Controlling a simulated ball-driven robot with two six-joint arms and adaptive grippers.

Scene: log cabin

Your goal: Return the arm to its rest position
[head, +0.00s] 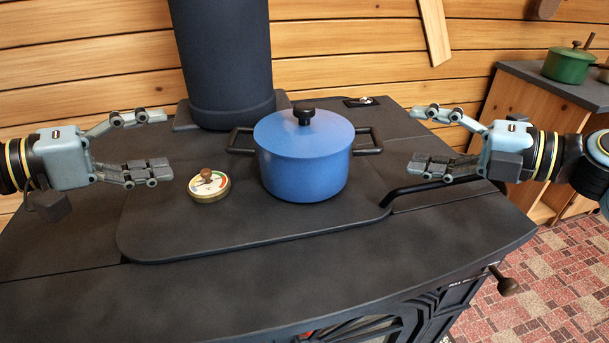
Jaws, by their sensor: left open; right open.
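My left gripper (157,143) is open and empty at the left, above the stove top and left of a blue pot. My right gripper (421,138) is open and empty at the right, with its fingers pointing at the pot's right handle and a gap between them. The blue pot (303,172) stands upright on the dark stove top (200,270), with its lid on and black handles at both sides. Neither gripper touches the pot.
A round dial gauge (209,186) lies on the stove left of the pot. A thick black stovepipe (225,65) rises behind. A green pot (568,64) stands on a counter (558,82) at the back right. The stove's front strip is clear.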

